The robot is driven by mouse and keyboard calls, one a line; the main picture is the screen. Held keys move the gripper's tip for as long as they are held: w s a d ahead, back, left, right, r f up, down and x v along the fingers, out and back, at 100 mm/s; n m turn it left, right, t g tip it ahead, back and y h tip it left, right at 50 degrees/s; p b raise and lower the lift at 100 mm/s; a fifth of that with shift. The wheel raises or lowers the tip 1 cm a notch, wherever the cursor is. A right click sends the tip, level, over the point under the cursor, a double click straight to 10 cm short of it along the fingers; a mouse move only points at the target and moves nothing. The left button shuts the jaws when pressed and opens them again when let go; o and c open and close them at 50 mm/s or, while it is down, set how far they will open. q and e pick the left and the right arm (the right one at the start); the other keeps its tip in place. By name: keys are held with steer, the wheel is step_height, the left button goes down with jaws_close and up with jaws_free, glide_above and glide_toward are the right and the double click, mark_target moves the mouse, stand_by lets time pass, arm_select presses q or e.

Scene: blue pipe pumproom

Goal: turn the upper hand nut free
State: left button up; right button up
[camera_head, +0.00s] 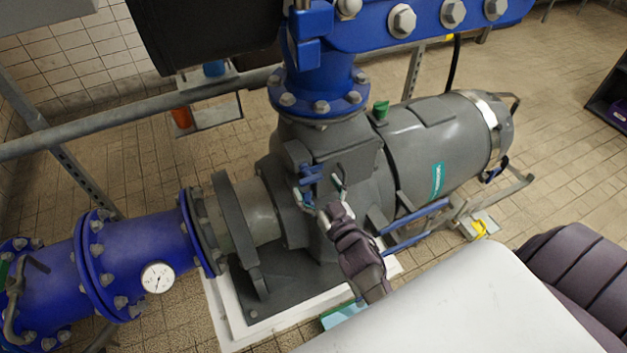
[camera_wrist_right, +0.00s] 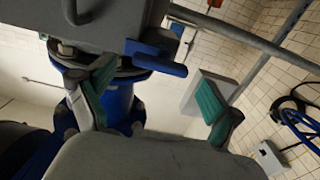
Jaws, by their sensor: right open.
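The upper hand nut (camera_head: 311,171) is a blue winged piece on the front of the dark grey pump housing (camera_head: 345,150) in the head view. In the right wrist view a blue hand nut (camera_wrist_right: 158,58) shows beyond the fingers, in the gap between them and nearer the left finger. My right gripper (camera_head: 318,190) is open just in front of and below the nut. Its green-padded fingers stand wide apart in the right wrist view (camera_wrist_right: 155,82), with nothing held. I cannot tell whether a finger touches the nut. My left gripper is not in view.
A blue flanged pipe (camera_head: 135,255) with a round gauge (camera_head: 158,277) runs to the left of the pump. A blue pipe (camera_head: 325,75) rises above it. The grey motor (camera_head: 440,145) lies to the right, with blue rails (camera_head: 415,225) below. Tiled floor is open further right.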

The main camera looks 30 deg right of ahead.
steer(key=shift+w+d, duration=0.1)
steer(key=shift+w, duration=0.85)
steer(key=shift+c, duration=0.2)
steer(key=c, duration=1.1)
